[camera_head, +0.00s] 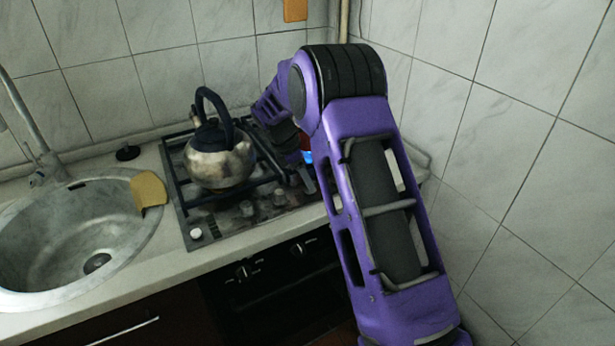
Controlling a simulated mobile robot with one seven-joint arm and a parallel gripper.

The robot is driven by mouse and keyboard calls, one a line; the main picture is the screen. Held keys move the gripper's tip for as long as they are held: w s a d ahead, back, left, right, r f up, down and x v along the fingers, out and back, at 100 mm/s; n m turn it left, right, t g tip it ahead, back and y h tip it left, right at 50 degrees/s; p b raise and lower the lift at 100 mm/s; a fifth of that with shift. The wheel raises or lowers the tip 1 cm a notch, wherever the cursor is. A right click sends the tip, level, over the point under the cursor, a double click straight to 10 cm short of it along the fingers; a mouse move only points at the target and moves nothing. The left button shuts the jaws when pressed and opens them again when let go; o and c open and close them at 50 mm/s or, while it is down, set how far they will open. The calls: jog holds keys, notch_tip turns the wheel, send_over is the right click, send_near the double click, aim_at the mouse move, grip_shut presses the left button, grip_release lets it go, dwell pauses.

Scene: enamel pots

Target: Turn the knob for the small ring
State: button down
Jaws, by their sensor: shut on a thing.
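The gas hob (190,213) is set in the counter, with a row of knobs along its front edge. A white knob (196,233) is at the left. Two grey knobs, one (246,208) and another (279,197), are to its right. My gripper (306,182) points down at the right end of this row. It is shut on a knob there, which the fingers mostly hide. A small blue glow (308,157) shows just behind the gripper; I cannot tell whether it is a flame. My arm hides the hob's right part, including any small ring there.
A metal kettle (219,160) with a dark handle stands on the hob grate, close left of my gripper. A round sink (60,245) and a yellow sponge cloth (149,190) are at the left. Oven knobs (242,272) sit below the counter edge. A tiled wall (520,190) bounds the right.

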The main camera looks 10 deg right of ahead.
jog(key=m+g+p, duration=0.1)
jog(key=m+p, duration=0.1)
jog(key=m, duration=0.1)
jog(key=shift+w+r, duration=0.1)
jog(key=shift+r, duration=0.05)
jog(key=shift+w+m+g+y+p, duration=0.1)
jog(key=shift+m+g+y+p, duration=0.4)
jog(key=shift+m, duration=1.2)
jog(key=shift+c, duration=2.2)
grip_release()
jog(key=v, duration=1.7)
jog(key=shift+w+a, duration=0.3)
jog(key=shift+w, duration=0.05)
